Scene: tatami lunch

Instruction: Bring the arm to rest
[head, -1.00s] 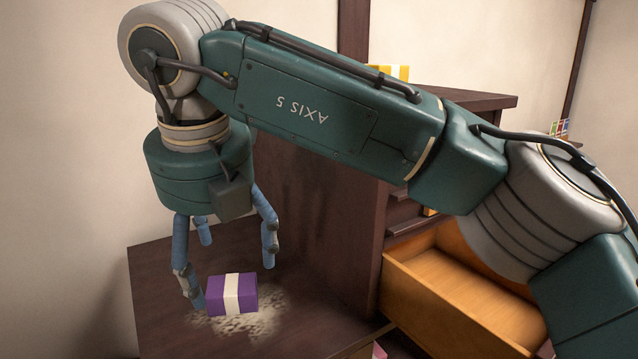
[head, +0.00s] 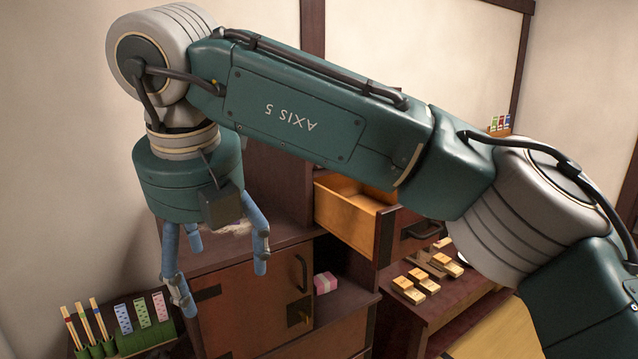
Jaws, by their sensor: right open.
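My right arm reaches across the head view from the right, and its gripper (head: 222,288) hangs at the left with fingers pointing down. Its blue fingers are spread, with nothing held between them. In the picture it overlaps the left side of the dark wooden cabinet (head: 240,305); the fingers look clear of it. My left gripper is not in view.
An open, empty-looking drawer (head: 345,215) juts out behind my arm. A pink box (head: 326,283) sits in an open cubby. Wooden blocks (head: 410,291) lie on a low table at right. A green holder (head: 146,338) with sticks and patterned pieces stands lower left.

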